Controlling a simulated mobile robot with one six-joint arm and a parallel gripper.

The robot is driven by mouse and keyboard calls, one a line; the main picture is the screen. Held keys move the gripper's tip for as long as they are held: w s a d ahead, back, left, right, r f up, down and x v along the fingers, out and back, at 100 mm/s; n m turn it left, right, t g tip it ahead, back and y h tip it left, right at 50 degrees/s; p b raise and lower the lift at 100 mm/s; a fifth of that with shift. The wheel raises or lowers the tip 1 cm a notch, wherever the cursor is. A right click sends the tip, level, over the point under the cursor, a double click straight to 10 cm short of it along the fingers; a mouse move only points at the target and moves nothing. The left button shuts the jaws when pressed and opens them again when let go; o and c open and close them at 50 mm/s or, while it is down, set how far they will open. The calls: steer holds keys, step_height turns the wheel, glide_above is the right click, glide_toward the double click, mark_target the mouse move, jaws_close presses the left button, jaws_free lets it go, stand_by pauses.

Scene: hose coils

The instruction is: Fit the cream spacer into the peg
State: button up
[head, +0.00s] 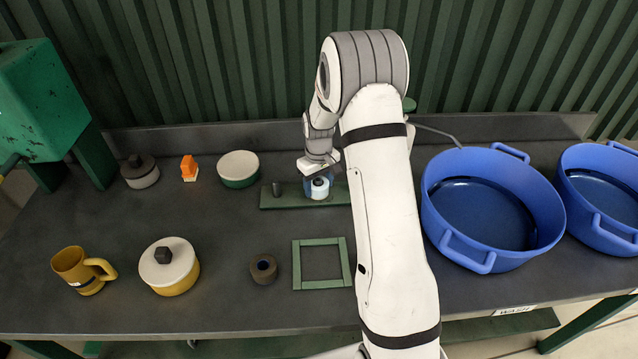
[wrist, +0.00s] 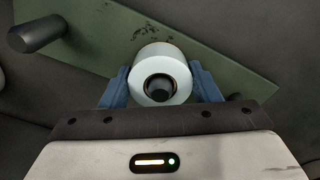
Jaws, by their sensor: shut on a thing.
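The cream spacer (wrist: 161,61) is a pale ring held between the blue fingers of my gripper (wrist: 161,86). In the wrist view a dark peg (wrist: 159,89) shows inside the spacer's hole, so the ring appears to be around it; how far down it sits I cannot tell. In the head view my gripper (head: 318,188) is at the green base plate (head: 287,203), with the spacer (head: 320,194) between its fingers. A second dark peg (wrist: 38,33) stands bare at the plate's left end and also shows in the head view (head: 276,189).
A brown ring (head: 264,268) and a green square frame (head: 295,269) lie in front. Lidded pots (head: 170,271), a mug (head: 80,270), an orange object (head: 189,168) and a green-white bowl (head: 238,170) stand left. Blue tubs (head: 435,218) stand right.

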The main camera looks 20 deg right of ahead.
stand_by(0.3)
steer(key=o, duration=1.2)
steer(key=shift+c, duration=0.2)
step_height(320, 180, up, 8)
steer(key=shift+f+b, duration=0.1)
steer(key=shift+b, duration=0.25)
